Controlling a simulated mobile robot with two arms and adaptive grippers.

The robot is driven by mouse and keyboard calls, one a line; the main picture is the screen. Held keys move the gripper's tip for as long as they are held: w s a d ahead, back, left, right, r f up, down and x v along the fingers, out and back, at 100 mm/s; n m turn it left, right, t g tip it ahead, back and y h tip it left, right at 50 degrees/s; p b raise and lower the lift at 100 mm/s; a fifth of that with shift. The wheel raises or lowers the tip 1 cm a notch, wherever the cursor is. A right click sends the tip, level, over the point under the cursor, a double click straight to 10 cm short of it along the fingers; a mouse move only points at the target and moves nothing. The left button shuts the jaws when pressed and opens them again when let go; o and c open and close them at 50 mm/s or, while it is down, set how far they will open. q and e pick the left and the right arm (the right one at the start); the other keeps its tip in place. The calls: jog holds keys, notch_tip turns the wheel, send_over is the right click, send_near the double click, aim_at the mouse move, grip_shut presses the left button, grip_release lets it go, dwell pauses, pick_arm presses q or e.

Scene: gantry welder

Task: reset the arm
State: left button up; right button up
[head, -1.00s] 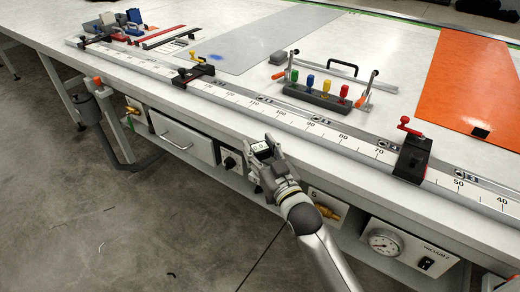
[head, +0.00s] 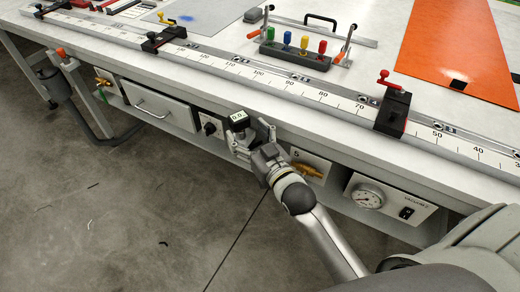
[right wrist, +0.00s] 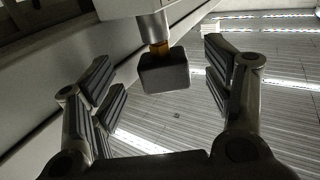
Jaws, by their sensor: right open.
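My right gripper (head: 248,132) is open just off the front edge of the workbench, at a small block showing "0.0" (head: 238,115). In the right wrist view, the spread fingers (right wrist: 160,105) frame a dark rounded block (right wrist: 164,72) on a short grey shaft with an orange band. The block sits farther off, between the two fingers, and I see no finger closed on it. I cannot tell whether it is the "0.0" block. My left gripper is not in view.
The long ruler rail (head: 280,90) runs along the workbench (head: 345,105), with a red-handled stop (head: 394,110) on it. Colored pegs stand in a rack (head: 295,57).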

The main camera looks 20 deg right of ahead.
jog(key=s, duration=0.8)
jog(key=s+d+f+g, duration=0.1)
jog(key=s+f+g, duration=0.2)
jog(key=f, duration=0.8)
jog(key=s+f+g+h+p, duration=0.1)
jog(key=s+f+g, duration=0.1)
jog(key=f, duration=0.9)
jog(key=s+d+f+g, duration=0.1)
jog(key=s+f+g, duration=0.2)
jog(key=f, duration=0.7)
jog(key=s+d+f+g, duration=0.1)
jog(key=s+f+g, duration=0.2)
jog(key=s+f, duration=0.4)
jog(key=s+d+f+g+h+p, duration=0.1)
jog(key=s+f+g, duration=0.2)
jog(key=s+f, duration=0.4)
jog(key=s+d+f+g, duration=0.1)
jog(key=s+f, duration=0.6)
jog(key=s, duration=0.9)
jog(key=shift+s+d+f+n+g+h, duration=0.2)
jog(key=shift+d+n+g+h, duration=0.15)
jog(key=shift+g, duration=0.55)
jog(key=shift+r, duration=0.1)
